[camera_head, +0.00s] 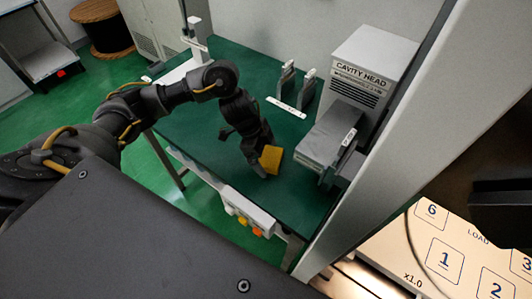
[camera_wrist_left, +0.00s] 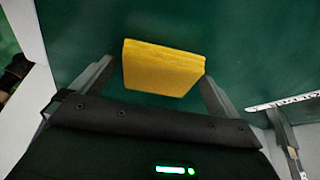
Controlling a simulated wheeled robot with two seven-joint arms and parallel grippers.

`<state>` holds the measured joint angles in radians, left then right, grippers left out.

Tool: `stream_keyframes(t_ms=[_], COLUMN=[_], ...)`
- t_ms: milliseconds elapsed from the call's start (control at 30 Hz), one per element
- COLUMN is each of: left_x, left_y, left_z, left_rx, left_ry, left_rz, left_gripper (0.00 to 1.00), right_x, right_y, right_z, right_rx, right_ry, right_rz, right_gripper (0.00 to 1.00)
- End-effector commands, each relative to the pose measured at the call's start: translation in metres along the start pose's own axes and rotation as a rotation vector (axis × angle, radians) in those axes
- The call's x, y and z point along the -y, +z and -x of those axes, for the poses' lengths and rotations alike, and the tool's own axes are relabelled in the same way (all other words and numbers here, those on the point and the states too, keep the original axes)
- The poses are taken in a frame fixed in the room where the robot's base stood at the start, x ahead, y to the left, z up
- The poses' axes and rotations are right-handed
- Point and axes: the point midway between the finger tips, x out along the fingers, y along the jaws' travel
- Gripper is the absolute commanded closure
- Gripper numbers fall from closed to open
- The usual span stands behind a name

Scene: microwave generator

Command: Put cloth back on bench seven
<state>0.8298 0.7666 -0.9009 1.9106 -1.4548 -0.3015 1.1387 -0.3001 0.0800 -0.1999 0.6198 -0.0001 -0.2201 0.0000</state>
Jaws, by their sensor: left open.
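The cloth (camera_head: 271,158) is a yellow folded square on or just above the green top of a bench (camera_head: 210,150), near its front edge. I cannot tell whether it touches the bench. My left gripper (camera_head: 262,170) points down at the cloth and hides part of it. In the left wrist view, the cloth (camera_wrist_left: 160,70) lies between the two spread fingers of the left gripper (camera_wrist_left: 158,76). The fingers are open, one on each side of it. No number seven shows on the bench. My right gripper cannot be made out.
A grey unit labelled CAVITY HEAD (camera_head: 362,75) stands on the bench right of the cloth. Small upright fixtures (camera_head: 290,85) and a white label strip stand behind. Coloured buttons (camera_head: 245,222) line the front edge. A numbered panel (camera_head: 450,260) is at lower right. The bench's left part is clear.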

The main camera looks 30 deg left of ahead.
Motion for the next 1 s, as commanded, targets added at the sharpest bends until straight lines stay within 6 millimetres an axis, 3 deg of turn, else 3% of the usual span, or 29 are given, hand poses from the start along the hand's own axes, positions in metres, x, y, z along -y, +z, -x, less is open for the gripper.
stream_keyframes(t_ms=[167,600,800,1000], left_x=[0.002,0.001,0.000,0.000], left_y=[-0.001,-0.001,-0.001,-0.001], left_z=[0.016,0.102,0.120,0.123], left_rx=[0.000,0.001,0.000,0.000], left_ry=[-0.006,-0.004,-0.001,0.000], left_rz=[-0.002,-0.001,-0.001,0.000], left_gripper=[0.00,0.00,0.00,0.00], right_x=[0.000,0.000,0.000,0.000], right_y=[-0.001,-0.001,-0.001,-0.001], right_z=[0.002,0.006,0.006,0.006], right_rx=[0.000,-0.001,-0.001,-0.001], right_ry=[0.000,0.000,0.000,0.000], right_rz=[0.000,0.000,0.000,0.000], right_gripper=[0.64,0.64,0.64,0.64])
